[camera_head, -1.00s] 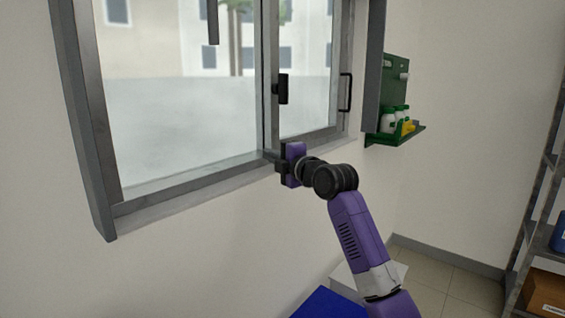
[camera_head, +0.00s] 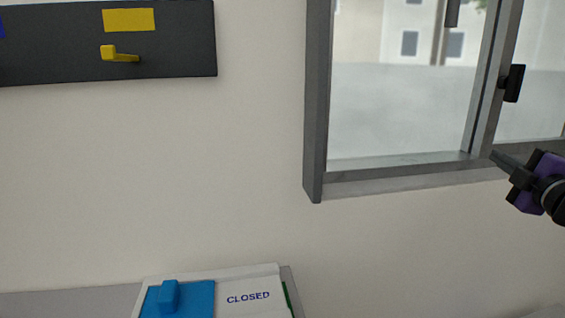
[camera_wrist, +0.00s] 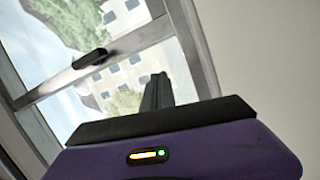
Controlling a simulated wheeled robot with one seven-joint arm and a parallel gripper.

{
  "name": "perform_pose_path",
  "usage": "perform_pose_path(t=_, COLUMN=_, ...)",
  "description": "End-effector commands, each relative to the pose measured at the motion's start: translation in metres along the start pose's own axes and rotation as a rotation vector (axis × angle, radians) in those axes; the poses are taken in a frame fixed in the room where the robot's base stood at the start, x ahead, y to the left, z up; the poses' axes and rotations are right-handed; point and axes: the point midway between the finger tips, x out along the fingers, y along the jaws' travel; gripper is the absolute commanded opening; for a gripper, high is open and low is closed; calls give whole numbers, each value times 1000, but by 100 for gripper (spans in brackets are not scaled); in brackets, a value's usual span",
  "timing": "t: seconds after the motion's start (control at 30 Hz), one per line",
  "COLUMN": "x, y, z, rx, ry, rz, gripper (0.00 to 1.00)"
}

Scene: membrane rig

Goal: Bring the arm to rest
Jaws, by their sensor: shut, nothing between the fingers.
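My gripper (camera_head: 497,158) is at the right edge of the head view, with its dark fingers together and pointing left toward the lower window frame. Nothing shows between the fingers. In the wrist view, the shut fingers (camera_wrist: 157,92) stand in front of the window, above my purple gripper body. I cannot tell whether the fingertips touch the frame. Most of my arm is outside the head view.
The sliding window (camera_head: 400,115) has a black handle (camera_head: 513,83), also in the wrist view (camera_wrist: 90,58). A dark board (camera_head: 60,45) with a yellow hook (camera_head: 120,54) hangs at upper left. Below is a white panel marked CLOSED (camera_head: 248,298) with a blue slider (camera_head: 180,299). The wall between is bare.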

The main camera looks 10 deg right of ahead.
Motion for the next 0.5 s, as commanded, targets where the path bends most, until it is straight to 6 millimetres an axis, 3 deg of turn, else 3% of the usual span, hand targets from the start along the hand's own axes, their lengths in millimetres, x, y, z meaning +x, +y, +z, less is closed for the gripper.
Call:
perform_pose_path(t=0.1, x=-9, y=27, z=1, rx=124, ry=-8, rz=106, gripper=0)
perform_pose_path(t=0.2, x=-22, y=30, z=3, rx=254, ry=-12, rz=180, gripper=0)
perform_pose_path(t=0.37, x=-43, y=13, z=-4, rx=462, ry=1, rz=262, gripper=0)
perform_pose_path(t=0.5, x=-66, y=-15, z=-18, rx=646, ry=17, rz=310, gripper=0)
